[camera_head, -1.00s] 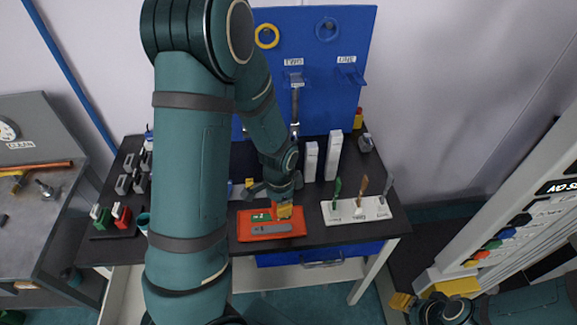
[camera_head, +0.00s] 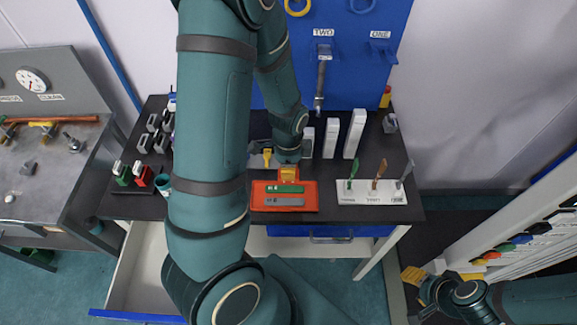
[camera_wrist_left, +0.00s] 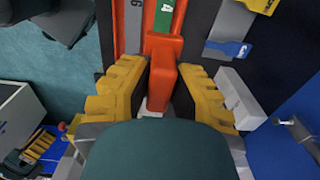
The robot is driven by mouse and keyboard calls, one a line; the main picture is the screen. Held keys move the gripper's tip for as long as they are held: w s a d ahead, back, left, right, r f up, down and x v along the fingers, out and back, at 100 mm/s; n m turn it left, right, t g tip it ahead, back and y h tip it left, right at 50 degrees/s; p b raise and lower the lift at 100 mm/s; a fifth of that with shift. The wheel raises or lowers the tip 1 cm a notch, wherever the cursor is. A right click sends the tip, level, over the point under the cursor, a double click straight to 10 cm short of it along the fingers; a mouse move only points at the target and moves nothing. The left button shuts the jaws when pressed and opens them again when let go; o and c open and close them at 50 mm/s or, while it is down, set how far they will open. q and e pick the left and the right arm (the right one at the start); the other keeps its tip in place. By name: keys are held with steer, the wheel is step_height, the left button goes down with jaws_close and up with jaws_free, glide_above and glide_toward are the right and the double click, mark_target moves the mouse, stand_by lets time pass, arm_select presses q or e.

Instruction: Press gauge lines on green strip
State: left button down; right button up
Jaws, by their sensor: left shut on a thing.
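The green strip (camera_head: 287,189) lies in an orange tray (camera_head: 256,197), behind a grey strip (camera_head: 284,201). In the left wrist view the green strip (camera_wrist_left: 165,15) carries a label reading 4. My left gripper (camera_head: 288,173) is at the tray's back edge, just behind the green strip. In the left wrist view my left gripper (camera_wrist_left: 163,70) has its yellow fingers on both sides of an orange-red block (camera_wrist_left: 164,85) and is shut on it. The block's underside is hidden. My right gripper (camera_head: 413,275) hangs at lower right, away from the table; its opening is unclear.
A white stand (camera_head: 372,198) with several upright tools is right of the tray. White blocks (camera_head: 355,133) stand behind it. Red and green holders (camera_head: 144,176) are at left. A blue pegboard (camera_head: 345,65) rises behind. A coloured-button panel (camera_head: 520,238) is at right.

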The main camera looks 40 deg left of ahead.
arm_select(q)
steer(key=shift+f+b, duration=2.1)
steer(key=shift+f, duration=0.55)
arm_select(e)
steer(key=shift+w+a+f, duration=0.1)
steer(key=shift+f, duration=2.5)
arm_select(q)
steer(key=shift+f+b, duration=0.5)
steer(key=shift+f, duration=0.05)
arm_select(e)
steer(key=shift+f, duration=0.5)
arm_select(q)
steer(key=shift+r+p, duration=2.8)
steer(key=shift+r, duration=0.75)
arm_select(e)
step_height(320, 180, up, 6)
steer(key=shift+f, duration=0.2)
steer(key=shift+f, duration=0.1)
